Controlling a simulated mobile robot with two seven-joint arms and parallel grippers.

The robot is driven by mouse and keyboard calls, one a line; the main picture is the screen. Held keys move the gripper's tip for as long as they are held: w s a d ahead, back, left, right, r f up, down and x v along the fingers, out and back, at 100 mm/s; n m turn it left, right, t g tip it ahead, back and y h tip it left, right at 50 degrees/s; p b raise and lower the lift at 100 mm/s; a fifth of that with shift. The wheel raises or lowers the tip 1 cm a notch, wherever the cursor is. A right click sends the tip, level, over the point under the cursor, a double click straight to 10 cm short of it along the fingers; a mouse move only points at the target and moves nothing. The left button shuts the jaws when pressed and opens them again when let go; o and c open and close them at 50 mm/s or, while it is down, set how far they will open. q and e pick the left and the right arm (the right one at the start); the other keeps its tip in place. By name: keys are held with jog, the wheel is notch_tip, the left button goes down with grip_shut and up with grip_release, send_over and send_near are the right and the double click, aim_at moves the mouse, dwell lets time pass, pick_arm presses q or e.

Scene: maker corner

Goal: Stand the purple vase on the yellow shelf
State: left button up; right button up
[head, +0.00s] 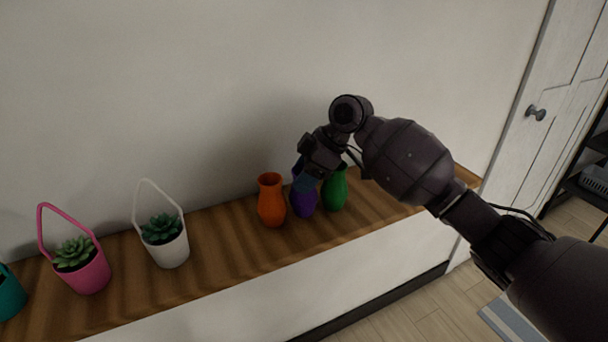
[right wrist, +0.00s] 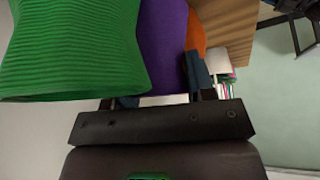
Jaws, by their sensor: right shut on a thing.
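The purple vase (head: 304,204) is at the wooden ledge, between an orange vase (head: 271,201) and a green vase (head: 335,190). My right gripper (head: 306,180) is at its upper part and is shut on it. The gripper hides part of the vase's top. In the right wrist view the purple vase (right wrist: 162,45) runs between the two fingers (right wrist: 160,95). I cannot tell whether its base touches the ledge. The yellow shelf is not in view. My left gripper is not in view.
The green vase (right wrist: 72,50) is very close beside the right gripper. A white basket planter (head: 168,245), a pink one (head: 82,270) and a teal pot (head: 10,293) stand farther left on the wooden ledge (head: 225,246). A wall rises behind; a door (head: 545,110) is at right.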

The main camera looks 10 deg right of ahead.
jog(key=shift+f, duration=0.1)
jog(key=o, duration=1.2)
jog(key=shift+c, duration=0.2)
